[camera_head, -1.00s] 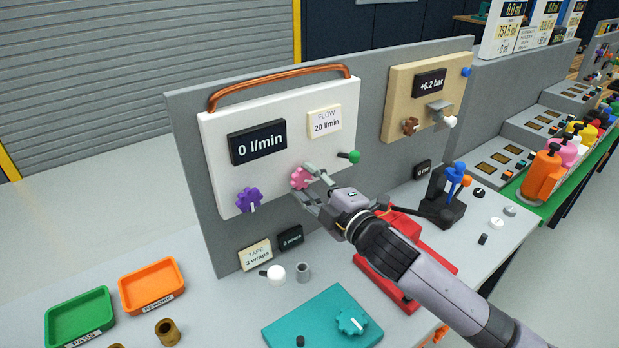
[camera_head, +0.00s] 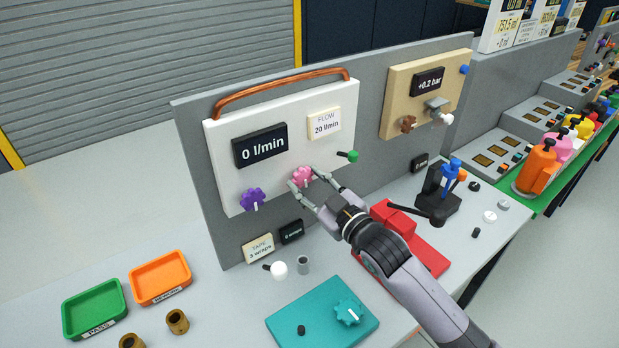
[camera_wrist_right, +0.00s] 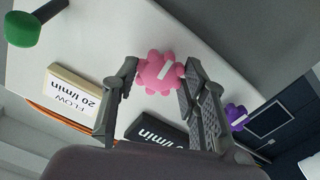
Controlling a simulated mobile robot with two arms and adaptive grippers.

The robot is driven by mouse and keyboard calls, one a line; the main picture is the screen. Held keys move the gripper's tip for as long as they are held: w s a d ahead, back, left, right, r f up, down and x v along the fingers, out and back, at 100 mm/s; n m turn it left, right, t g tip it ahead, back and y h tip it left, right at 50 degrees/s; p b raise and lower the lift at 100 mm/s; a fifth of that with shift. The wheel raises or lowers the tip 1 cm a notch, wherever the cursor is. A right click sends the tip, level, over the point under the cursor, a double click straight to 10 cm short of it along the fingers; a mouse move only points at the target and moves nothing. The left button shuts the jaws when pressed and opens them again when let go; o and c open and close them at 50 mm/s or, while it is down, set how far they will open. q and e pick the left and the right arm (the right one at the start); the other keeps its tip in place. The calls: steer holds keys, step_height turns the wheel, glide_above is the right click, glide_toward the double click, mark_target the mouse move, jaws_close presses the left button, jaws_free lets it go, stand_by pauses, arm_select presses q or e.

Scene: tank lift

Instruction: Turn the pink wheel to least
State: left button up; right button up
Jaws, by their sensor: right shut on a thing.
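The pink wheel (camera_head: 302,176) is a lobed knob with a white mark, on the white panel (camera_head: 225,150). My right gripper (camera_head: 306,186) is shut on it, reaching from below right. In the right wrist view the pink wheel (camera_wrist_right: 160,72) sits between the two fingers of my gripper (camera_wrist_right: 160,80), and its white mark points up and right. The dark display (camera_head: 262,146) reads 0 l/min. The card (camera_head: 324,123) reads FLOW 20 l/min. My left gripper is not in view.
A purple wheel (camera_head: 252,199) is left of the pink one, and a green-knobbed lever (camera_head: 348,156) is to its right. A red stand (camera_head: 430,254) is beside my arm. A teal box (camera_head: 320,322) with a teal wheel is on the table below.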

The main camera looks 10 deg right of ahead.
steer(key=shift+m, duration=0.6)
steer(key=shift+m+p, duration=0.3)
steer(key=shift+p, duration=0.05)
steer(key=o, duration=1.2)
steer(key=shift+c, duration=0.2)
steer(key=shift+s, duration=0.1)
steer(key=v, duration=1.2)
steer(key=shift+f, duration=0.1)
